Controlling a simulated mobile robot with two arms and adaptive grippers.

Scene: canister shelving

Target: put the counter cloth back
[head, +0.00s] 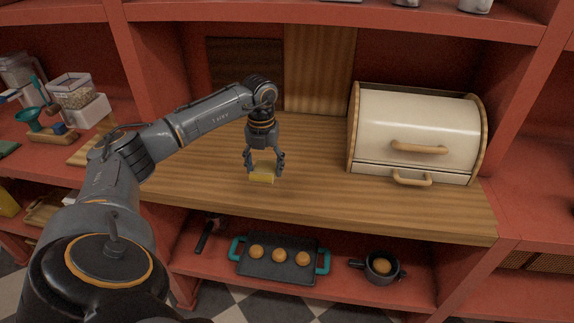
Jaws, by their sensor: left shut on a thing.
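My left gripper (264,162) points down over the middle of the wooden counter (320,190). It is shut on a small yellow folded thing (262,173), which looks like the counter cloth. The cloth is at or just above the counter surface; I cannot tell if it touches. My right gripper is not in the head view.
A cream bread box (416,125) with wooden handles stands on the counter's right. Cutting boards (318,70) lean at the back. Below are a tray with buns (280,271) and a dark pot (381,270). The counter between gripper and bread box is clear.

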